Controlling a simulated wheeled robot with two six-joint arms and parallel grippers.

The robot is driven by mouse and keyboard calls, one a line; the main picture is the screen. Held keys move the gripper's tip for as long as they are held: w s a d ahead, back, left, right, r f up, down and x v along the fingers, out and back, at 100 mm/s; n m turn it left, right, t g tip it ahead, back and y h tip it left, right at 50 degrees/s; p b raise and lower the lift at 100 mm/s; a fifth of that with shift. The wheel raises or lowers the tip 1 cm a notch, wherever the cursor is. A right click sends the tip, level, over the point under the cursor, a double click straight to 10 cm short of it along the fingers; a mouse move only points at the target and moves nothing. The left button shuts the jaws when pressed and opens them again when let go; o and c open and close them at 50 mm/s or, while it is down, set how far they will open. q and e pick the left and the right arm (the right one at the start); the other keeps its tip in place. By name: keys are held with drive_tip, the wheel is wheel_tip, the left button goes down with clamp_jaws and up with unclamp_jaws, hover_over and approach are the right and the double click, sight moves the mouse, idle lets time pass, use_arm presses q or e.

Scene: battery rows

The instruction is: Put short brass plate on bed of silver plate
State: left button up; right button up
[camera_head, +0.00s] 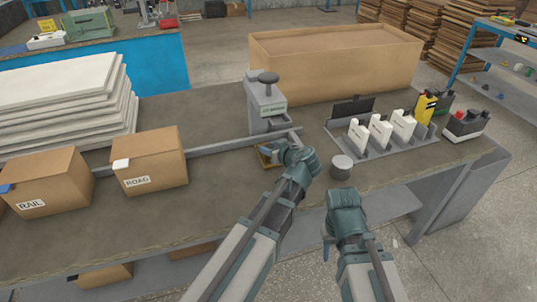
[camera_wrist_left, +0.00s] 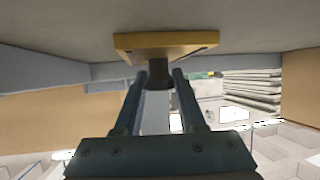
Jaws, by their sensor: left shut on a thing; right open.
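The brass plate (camera_head: 266,156) shows as a small yellowish edge beside my left gripper (camera_head: 279,157) in the head view. In the left wrist view the brass plate (camera_wrist_left: 165,42) is flat and wide, with a dark stem (camera_wrist_left: 158,72) between the fingers of my left gripper (camera_wrist_left: 160,82). That gripper is shut on the stem. The grey tabletop lies close to the plate; I cannot tell if they touch. A grey press-like stand (camera_head: 266,105) with a dark knob and green label stands just behind. I cannot make out which part is the silver plate's bed. My right gripper (camera_head: 327,244) is open and empty, in front of the table.
A small grey cylinder (camera_head: 342,166) stands right of my left gripper. A grey rack (camera_head: 390,145) with white blocks is further right. Cardboard boxes (camera_head: 150,160) and stacked white sheets (camera_head: 62,95) are left. A large brown crate (camera_head: 335,65) stands behind. A grey rail (camera_head: 210,145) crosses the table.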

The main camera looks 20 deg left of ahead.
use_arm(q)
clamp_jaws()
